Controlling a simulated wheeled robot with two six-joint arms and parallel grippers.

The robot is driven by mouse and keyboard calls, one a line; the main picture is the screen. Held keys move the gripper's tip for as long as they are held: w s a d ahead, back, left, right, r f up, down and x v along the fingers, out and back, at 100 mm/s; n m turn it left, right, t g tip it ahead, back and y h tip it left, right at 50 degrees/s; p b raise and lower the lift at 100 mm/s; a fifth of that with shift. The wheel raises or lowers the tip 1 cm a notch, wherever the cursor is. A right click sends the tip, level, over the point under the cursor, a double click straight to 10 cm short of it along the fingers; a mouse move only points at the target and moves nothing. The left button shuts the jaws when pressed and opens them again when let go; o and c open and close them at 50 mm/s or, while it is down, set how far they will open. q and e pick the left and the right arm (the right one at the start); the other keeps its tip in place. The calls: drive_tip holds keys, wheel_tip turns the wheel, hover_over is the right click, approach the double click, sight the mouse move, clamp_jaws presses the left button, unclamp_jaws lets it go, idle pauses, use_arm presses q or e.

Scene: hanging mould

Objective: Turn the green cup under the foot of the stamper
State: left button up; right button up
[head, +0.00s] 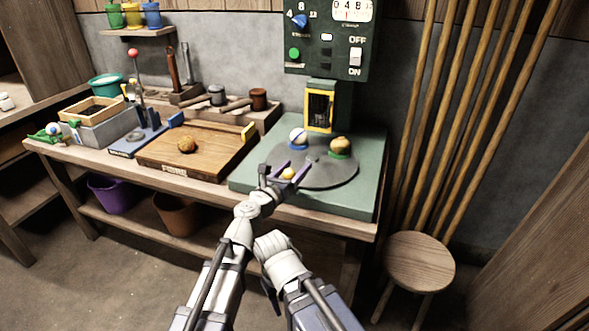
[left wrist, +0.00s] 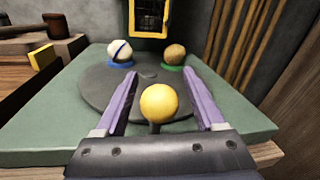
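The green cup (head: 340,155) stands at the right back of a grey round turntable (head: 325,175) and holds a brownish ball; it also shows in the left wrist view (left wrist: 173,68). The stamper's yellow-framed housing (head: 320,110) is behind the turntable, left of the green cup; its foot is not clearly visible. A yellow ball knob (left wrist: 158,103) on a dark stem stands at the turntable's near edge. My left gripper (head: 292,168) is open, its purple fingers on either side of the knob with gaps visible. My right gripper does not show; only its arm does.
A blue cup (head: 298,145) with a white ball stands left of the green cup on the turntable. A control panel (head: 327,40) hangs above. A wooden tray (head: 215,150) and tools are to the left, a round stool (head: 420,260) to the right.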

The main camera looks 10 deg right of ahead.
sight(286, 178)
use_arm(q)
drive_tip(key=v, duration=0.8)
drive_tip(key=shift+d, duration=0.1)
